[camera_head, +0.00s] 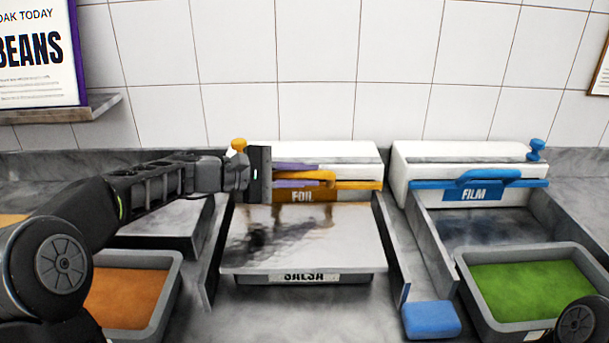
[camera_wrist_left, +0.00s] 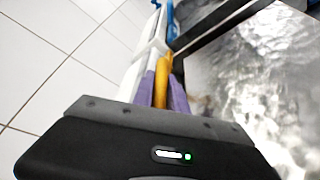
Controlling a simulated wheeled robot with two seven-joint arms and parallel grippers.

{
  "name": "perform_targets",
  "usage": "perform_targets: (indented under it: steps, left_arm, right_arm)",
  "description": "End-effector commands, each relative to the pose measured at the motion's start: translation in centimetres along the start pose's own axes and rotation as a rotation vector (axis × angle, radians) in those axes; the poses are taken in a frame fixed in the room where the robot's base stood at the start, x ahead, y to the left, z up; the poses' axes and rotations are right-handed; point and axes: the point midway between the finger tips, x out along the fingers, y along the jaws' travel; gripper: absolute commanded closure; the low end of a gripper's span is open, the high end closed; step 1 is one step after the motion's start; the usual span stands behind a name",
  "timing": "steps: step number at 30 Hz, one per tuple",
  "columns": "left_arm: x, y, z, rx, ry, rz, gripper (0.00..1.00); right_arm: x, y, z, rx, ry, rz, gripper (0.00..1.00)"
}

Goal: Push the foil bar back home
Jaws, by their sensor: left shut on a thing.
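The yellow foil bar (camera_head: 360,184) runs along the front of the white foil dispenser (camera_head: 330,152), above the FOIL label (camera_head: 303,197). My left gripper (camera_head: 310,175) comes in from the left, its purple fingers shut on the bar's raised handle. In the left wrist view the yellow handle (camera_wrist_left: 163,78) lies between the purple fingers (camera_wrist_left: 163,92). A sheet of foil (camera_head: 335,240) reaches from the dispenser forward over the salsa pan (camera_head: 350,279), hiding its contents. My gripper's body hides the bar's left end. My right gripper is not in view.
The white film dispenser (camera_head: 460,152) with a blue bar (camera_head: 430,184) stands to the right. Pans of orange food (camera_head: 170,258) and green food (camera_head: 465,262) flank the middle. A blue block (camera_head: 431,320) lies at front right. A tiled wall closes the back.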

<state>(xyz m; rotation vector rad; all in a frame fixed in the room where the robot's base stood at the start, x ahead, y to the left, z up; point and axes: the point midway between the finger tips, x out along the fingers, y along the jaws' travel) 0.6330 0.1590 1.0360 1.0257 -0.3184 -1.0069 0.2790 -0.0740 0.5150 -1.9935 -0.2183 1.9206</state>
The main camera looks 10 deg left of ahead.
Motion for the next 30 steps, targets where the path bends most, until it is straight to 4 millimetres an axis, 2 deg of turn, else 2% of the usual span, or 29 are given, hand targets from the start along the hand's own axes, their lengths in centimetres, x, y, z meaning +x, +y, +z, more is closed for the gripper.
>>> perform_targets:
  steps: [3, 4, 12, 23, 30]
  left_arm:
    - [-0.1, 0.3, -0.3, 0.003, 0.011, 0.008, 1.0]
    - [-0.1, 0.3, -0.3, 0.003, 0.012, 0.008, 0.81]
    - [-0.1, 0.3, -0.2, 0.003, 0.008, 0.006, 0.6]
    - [-0.7, 0.2, -0.2, 0.002, 0.007, 0.005, 0.6]
    - [-4.1, 0.2, -0.2, 0.004, 0.009, 0.007, 0.6]
  right_arm:
    - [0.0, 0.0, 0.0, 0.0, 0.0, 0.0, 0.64]
    - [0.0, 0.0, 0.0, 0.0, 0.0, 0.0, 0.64]
    - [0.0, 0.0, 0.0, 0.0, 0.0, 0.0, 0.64]
    - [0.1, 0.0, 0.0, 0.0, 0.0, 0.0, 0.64]
    - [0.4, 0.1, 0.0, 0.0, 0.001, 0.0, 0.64]
